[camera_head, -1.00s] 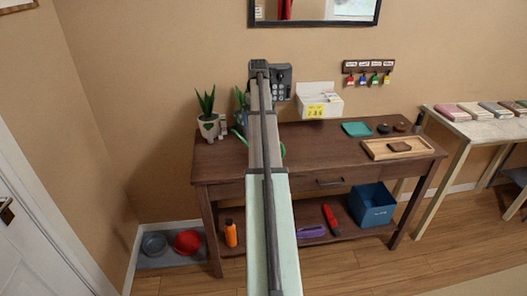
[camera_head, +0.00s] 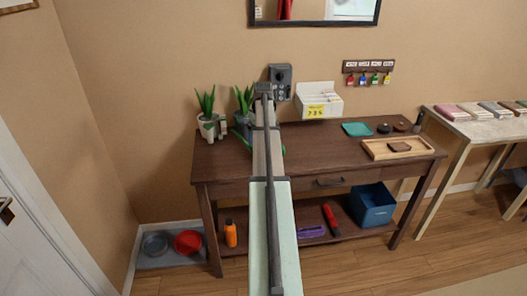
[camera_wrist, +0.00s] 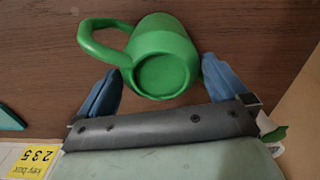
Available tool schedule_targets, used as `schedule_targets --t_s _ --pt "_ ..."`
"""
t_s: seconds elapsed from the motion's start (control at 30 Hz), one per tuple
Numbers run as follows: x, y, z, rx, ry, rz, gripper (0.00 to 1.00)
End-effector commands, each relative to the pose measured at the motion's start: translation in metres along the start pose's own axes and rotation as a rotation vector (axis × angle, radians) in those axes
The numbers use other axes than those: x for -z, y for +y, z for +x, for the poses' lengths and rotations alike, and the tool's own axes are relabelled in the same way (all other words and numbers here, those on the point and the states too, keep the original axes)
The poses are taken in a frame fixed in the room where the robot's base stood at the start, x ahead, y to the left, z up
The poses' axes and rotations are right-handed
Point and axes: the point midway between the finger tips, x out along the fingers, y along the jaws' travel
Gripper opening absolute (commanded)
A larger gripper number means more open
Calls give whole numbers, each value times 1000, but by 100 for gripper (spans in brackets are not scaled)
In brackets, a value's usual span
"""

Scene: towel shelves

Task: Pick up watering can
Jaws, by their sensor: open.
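The green watering can (camera_wrist: 165,62) lies in the middle of the wrist view, with its looped handle to the left and its rounded end towards my gripper. My gripper (camera_wrist: 162,66) is open, with one blue finger on each side of the can's body. I cannot tell whether either finger touches it. In the head view my arm hides most of the can. Only a bit of green (camera_head: 283,150) shows at the arm's right edge, above the brown table (camera_head: 330,150).
Potted plants (camera_head: 207,125) stand left of my arm. A white key box (camera_head: 318,102) stands at the table's back, right of my arm. A teal item (camera_head: 357,129) and a wooden tray (camera_head: 398,148) lie further right. The wall is close behind.

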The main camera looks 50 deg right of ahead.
Motion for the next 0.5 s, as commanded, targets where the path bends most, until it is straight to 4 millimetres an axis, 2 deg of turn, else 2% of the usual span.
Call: schedule_targets --t_s 0.33,0.5 --pt "-4 0 42 0 -2 0 100" --pt "-4 0 49 -1 1 -1 100"
